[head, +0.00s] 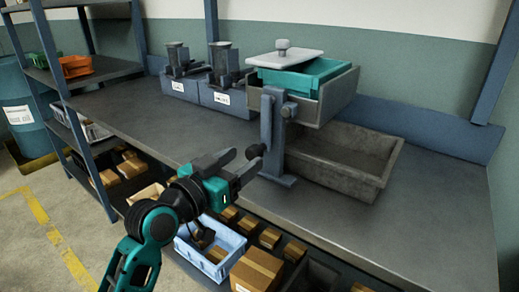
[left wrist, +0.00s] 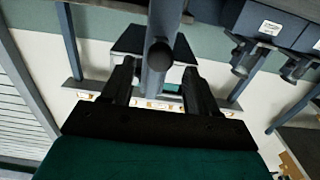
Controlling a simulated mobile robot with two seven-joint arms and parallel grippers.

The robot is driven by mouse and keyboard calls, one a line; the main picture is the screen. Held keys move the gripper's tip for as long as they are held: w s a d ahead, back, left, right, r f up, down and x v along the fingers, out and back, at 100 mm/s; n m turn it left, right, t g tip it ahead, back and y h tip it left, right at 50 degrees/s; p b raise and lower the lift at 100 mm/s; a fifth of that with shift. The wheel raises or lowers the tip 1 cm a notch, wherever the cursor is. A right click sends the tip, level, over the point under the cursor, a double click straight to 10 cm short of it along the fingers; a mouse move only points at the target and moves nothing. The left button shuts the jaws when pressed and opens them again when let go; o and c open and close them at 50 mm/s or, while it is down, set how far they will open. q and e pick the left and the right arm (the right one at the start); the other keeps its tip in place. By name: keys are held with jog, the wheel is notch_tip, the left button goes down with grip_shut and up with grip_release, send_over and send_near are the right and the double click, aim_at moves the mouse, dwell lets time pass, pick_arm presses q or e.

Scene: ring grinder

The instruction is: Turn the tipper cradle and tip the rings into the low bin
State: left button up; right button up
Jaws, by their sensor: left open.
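The tipper cradle (head: 340,97) is a grey box on a blue-grey post (head: 271,130) on the bench. It holds a teal container (head: 300,76) with a pale lid (head: 286,58) resting on top, and looks level. No rings are visible. The low bin (head: 377,178), a grey trough, stands below the cradle and looks empty. A dark handle knob (head: 256,151) sticks out at the post. My left gripper (head: 246,162) is open beside this knob. In the left wrist view, a grey bar with a dark round end (left wrist: 160,54) appears between its open fingers; contact cannot be told. My right gripper is out of view.
Two blue-grey units with dark tops (head: 222,93) stand at the back of the bench (head: 170,125). A shelf rack (head: 55,80) stands left. Below the bench front are a light blue crate (head: 232,262) and cardboard boxes (head: 257,270). The bench right of the bin is clear.

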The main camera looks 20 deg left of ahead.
aim_at(250, 154)
pick_arm(q)
jog(key=x, duration=0.6)
jog(key=shift+w+d, duration=0.1)
jog(key=shift+w, duration=0.2)
grip_shut()
dwell(0.4)
